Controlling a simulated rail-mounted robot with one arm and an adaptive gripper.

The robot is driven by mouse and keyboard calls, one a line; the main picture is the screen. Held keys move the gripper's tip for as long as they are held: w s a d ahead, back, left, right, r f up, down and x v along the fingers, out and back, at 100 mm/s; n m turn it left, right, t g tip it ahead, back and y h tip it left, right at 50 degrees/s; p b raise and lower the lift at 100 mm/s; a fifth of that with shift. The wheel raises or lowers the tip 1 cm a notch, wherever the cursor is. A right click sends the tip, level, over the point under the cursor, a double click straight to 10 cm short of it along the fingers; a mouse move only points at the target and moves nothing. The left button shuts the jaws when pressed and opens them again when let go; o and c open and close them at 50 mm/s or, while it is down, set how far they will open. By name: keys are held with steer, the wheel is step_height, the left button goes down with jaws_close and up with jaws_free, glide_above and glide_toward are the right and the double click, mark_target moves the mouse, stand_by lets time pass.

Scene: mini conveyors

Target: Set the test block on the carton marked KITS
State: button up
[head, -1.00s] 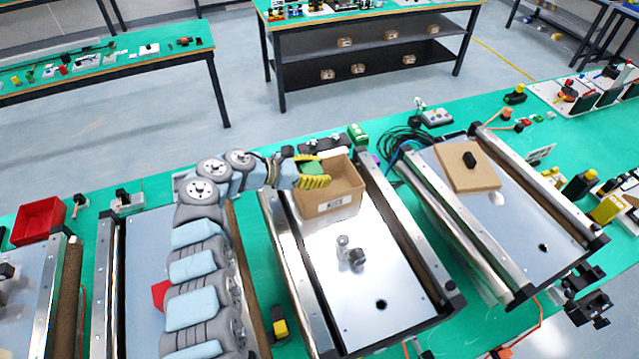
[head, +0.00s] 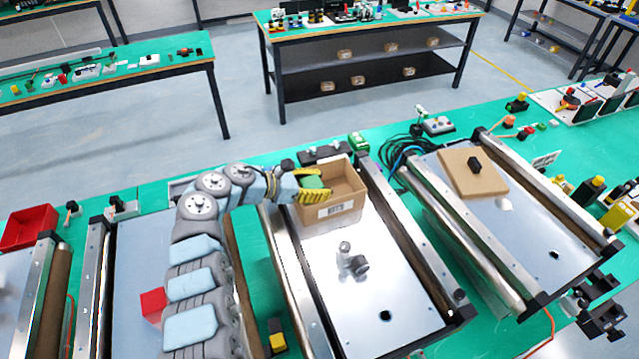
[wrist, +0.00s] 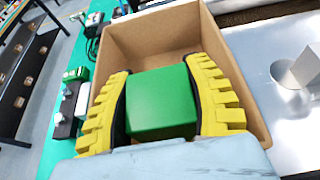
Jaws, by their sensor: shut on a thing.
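My gripper (head: 315,186) has yellow ribbed fingers closed on the sides of a green block (wrist: 160,103); the block also shows in the head view (head: 310,180). The gripper holds it at the left side of an open cardboard box (head: 338,208) with a barcode-like label on its front. In the wrist view the box (wrist: 240,60) lies behind and around the fingers; whether the block touches it I cannot tell. A flat tan carton (head: 490,184) lies on the right conveyor with a small black object (head: 474,164) on top. I can read no KITS marking.
The box stands on the middle conveyor (head: 400,295), with a grey metal part (head: 352,262) in front of it. A red block (head: 153,305) lies on the conveyor left of my arm. A red bin (head: 28,228) is at far left.

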steer(key=shift+f, duration=0.3)
steer(key=o, duration=1.2)
steer(key=shift+w+f, duration=0.1)
steer(key=shift+f, duration=0.05)
steer(key=shift+a, duration=0.1)
steer(key=shift+a+r+b, duration=0.1)
steer(key=shift+r+b, duration=0.25)
steer(key=shift+r, duration=0.1)
steer(key=v, duration=1.2)
steer(key=shift+r+p, duration=0.3)
steer(key=shift+p, duration=0.1)
steer(key=shift+r, duration=0.1)
